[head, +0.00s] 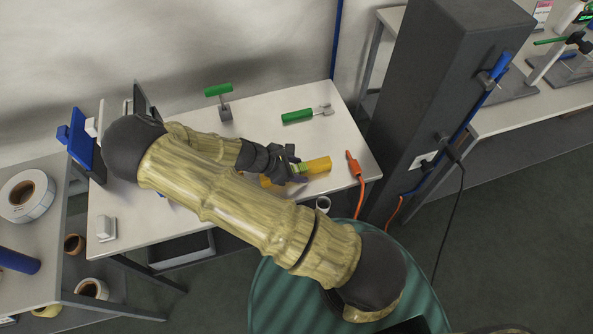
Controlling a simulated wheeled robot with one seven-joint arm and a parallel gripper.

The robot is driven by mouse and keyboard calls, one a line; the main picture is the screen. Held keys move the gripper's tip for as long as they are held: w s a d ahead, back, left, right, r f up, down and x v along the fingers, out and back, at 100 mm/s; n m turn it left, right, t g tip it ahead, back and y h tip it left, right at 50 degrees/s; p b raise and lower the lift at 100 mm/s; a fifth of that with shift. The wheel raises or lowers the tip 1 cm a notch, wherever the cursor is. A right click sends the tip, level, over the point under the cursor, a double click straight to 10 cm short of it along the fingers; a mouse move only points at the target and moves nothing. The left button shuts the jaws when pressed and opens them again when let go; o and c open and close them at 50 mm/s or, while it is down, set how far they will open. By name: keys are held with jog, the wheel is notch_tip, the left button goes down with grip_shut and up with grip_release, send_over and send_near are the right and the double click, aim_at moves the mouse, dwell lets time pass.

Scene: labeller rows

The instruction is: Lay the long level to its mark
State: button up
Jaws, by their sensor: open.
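The long level (318,165) is a yellow-orange bar lying on the white table, with a greenish patch near its middle. Its left part is largely hidden behind my gripper and arm. My gripper (298,170) is dark, open, and over the middle of the level. I cannot tell whether the fingers touch it. No mark for the level can be made out for sure; a small blue patch shows at the edge of my arm, mostly covered.
On the white table (262,113) are a green-handled tool (298,116), a green-topped stand (223,104), an orange tool (354,163) and a white block (106,229). A dark grey column (435,75) rises at the right.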

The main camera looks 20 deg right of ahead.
aim_at(295, 168)
jog(key=shift+w, duration=0.1)
grip_shut()
dwell(0.3)
jog(key=shift+w+a+r, duration=0.1)
jog(key=shift+w+r, duration=0.05)
jog(key=shift+r, duration=0.4)
notch_tip(295, 168, up, 8)
jog(key=shift+a+f, duration=0.1)
jog(key=shift+s+r, duration=0.2)
jog(key=shift+r, duration=0.4)
